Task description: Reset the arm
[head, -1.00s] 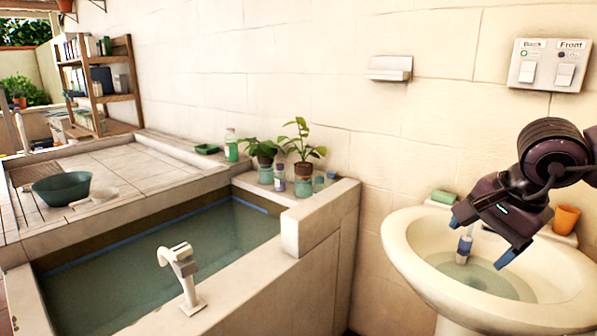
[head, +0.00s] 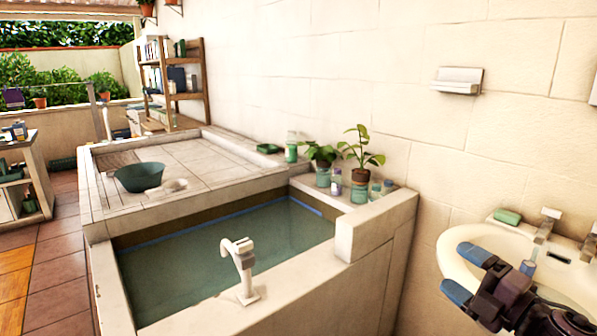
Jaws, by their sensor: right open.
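My right arm comes in at the lower right. Its dark gripper with blue fingertips (head: 460,270) is open, with nothing between the fingers. It shows in front of the left part of the white washbasin (head: 449,240) and hides part of the bowl. A small item with a blue body (head: 528,268) shows just behind the gripper; I cannot tell whether it touches the gripper. My left gripper is out of view.
A stone tub of water (head: 372,232) with a white tap (head: 240,262) stands at centre. Potted plants (head: 360,170) and small bottles line its back ledge. A green soap (head: 508,216) and a tap (head: 546,224) sit behind the basin. Tiled floor (head: 62,250) is clear at left.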

